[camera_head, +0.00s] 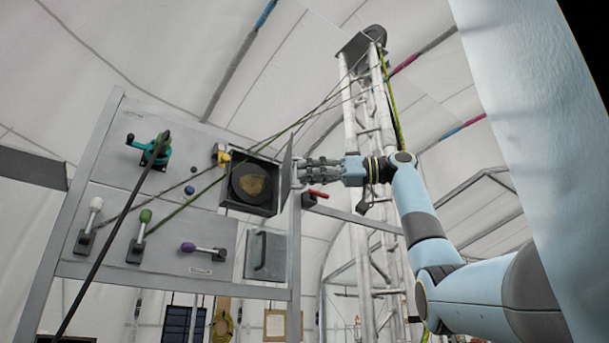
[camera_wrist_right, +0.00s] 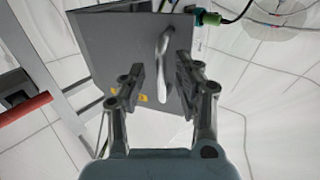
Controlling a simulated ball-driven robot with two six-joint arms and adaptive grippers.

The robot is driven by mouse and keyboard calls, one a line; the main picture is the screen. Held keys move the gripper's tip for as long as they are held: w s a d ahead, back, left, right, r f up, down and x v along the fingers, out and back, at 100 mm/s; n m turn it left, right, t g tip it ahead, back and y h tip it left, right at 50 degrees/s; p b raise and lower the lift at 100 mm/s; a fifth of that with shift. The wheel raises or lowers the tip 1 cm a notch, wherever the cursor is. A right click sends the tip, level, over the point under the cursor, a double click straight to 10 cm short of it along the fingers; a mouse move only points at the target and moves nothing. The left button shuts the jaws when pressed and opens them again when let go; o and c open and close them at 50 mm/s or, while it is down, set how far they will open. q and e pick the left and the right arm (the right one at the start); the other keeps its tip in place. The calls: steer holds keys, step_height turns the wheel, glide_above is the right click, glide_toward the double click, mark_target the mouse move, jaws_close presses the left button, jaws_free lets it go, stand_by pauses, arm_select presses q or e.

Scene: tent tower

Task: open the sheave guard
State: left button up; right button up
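The sheave guard is a grey hinged door (camera_head: 287,173) on the right side of a dark square box (camera_head: 249,208). It stands swung out, seen nearly edge-on, and the round brownish sheave (camera_head: 252,184) shows inside the box. In the right wrist view the guard (camera_wrist_right: 115,50) fills the upper middle, with a pale bar handle (camera_wrist_right: 164,65) on its face. My right gripper (camera_head: 304,172) is at the guard's right side. In the wrist view its fingers (camera_wrist_right: 160,78) are apart, one on each side of the handle, with gaps visible. My left gripper is not in view.
The panel (camera_head: 180,205) left of the guard carries a teal crank (camera_head: 155,150) and several levers. A red handle (camera_head: 318,194) sits just below my right gripper. Ropes cross in front toward the lattice tower (camera_head: 352,130). A clear cover (camera_head: 268,254) is below the box.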

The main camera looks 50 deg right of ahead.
steer(key=v, duration=1.1)
steer(key=shift+c, duration=0.4)
